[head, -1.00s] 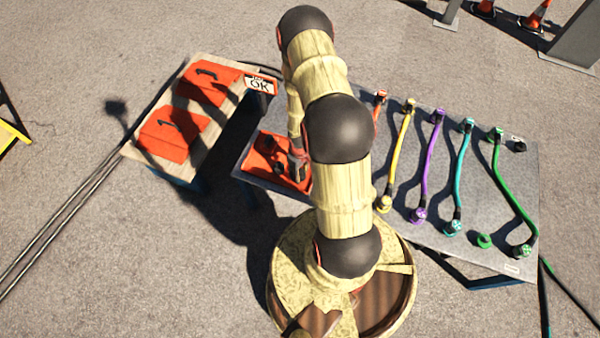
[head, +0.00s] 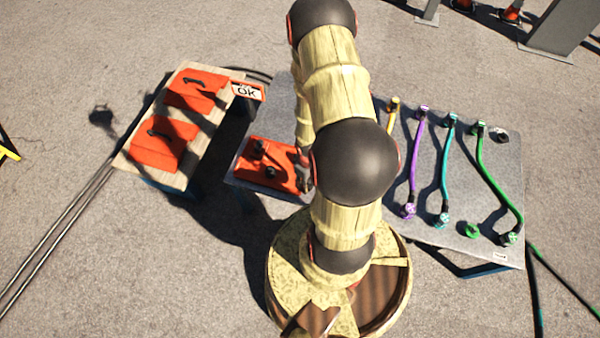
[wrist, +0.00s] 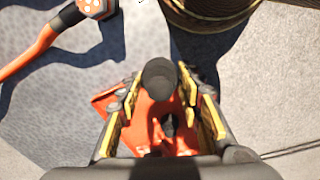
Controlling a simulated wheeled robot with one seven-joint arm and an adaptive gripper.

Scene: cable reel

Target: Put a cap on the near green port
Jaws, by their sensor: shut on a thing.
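My gripper (wrist: 160,95) is shut on a black round cap (wrist: 160,74), held between its yellow-padded fingers in the wrist view. In the head view my gripper (head: 304,176) is at the right edge of an orange-red tray (head: 284,181), partly hidden by my arm. Black caps (head: 268,173) stand on the tray. The tray also shows below the fingers in the wrist view (wrist: 110,100). A short green port (head: 472,230) stands open-looking near the front edge of the grey table, left of the green cable's near end (head: 509,238).
Yellow, purple (head: 414,160), teal (head: 448,170) and green (head: 492,180) cables cross the grey table (head: 470,255). A black piece (head: 500,135) is at its far right. An orange connector (wrist: 95,8) shows in the wrist view.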

